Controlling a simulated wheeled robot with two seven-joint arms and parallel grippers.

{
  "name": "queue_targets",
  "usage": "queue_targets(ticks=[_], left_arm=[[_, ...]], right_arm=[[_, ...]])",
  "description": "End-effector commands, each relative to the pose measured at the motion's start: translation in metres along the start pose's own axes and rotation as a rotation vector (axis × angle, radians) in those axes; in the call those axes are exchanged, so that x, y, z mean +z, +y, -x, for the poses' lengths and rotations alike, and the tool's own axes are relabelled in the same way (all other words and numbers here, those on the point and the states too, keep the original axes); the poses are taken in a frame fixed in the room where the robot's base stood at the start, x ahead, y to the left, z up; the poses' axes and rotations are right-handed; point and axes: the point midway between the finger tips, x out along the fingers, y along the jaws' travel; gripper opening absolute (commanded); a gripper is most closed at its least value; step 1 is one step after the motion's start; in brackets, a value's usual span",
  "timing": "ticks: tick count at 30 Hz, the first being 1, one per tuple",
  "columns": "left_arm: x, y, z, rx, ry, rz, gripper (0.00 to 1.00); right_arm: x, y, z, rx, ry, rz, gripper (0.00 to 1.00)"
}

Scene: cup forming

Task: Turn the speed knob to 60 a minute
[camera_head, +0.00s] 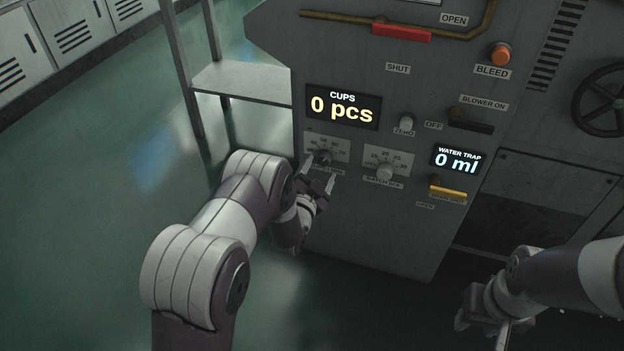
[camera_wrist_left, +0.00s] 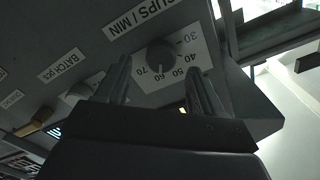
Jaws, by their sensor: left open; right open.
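The speed knob (camera_wrist_left: 160,56) is a dark round knob on a white scale plate labelled CUPS / MIN, with marks from 30 to 70. In the left wrist view it sits ahead of and between the two fingers of my left gripper (camera_wrist_left: 158,85). In the head view the knob (camera_head: 324,157) is on the lower left of the machine's panel. My left gripper (camera_head: 319,176) is open in front of it, with fingers apart; I cannot tell whether they touch it. My right gripper (camera_head: 484,325) is open and empty at the lower right.
The batch knob (camera_head: 384,172) is close to the right of the speed knob. Above are the CUPS display (camera_head: 343,107) reading 0 pcs and the zero button (camera_head: 406,122). A yellow handle (camera_head: 448,192) is further right. A metal shelf (camera_head: 243,82) stands left of the machine.

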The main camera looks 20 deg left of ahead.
Motion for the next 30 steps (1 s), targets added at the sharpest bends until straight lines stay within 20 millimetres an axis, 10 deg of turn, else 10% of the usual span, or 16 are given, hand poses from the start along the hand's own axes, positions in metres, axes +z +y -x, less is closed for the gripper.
queue_targets(ticks=[11, 30], left_arm=[[-0.002, -0.001, 0.082, 0.002, -0.001, 0.0, 0.68], [0.011, 0.009, 0.087, 0.042, -0.057, 0.051, 0.68]], right_arm=[[-0.004, 0.0, 0.035, 0.0, 0.0, 0.0, 0.43], [-0.004, 0.0, 0.035, 0.0, 0.0, 0.0, 0.43]])
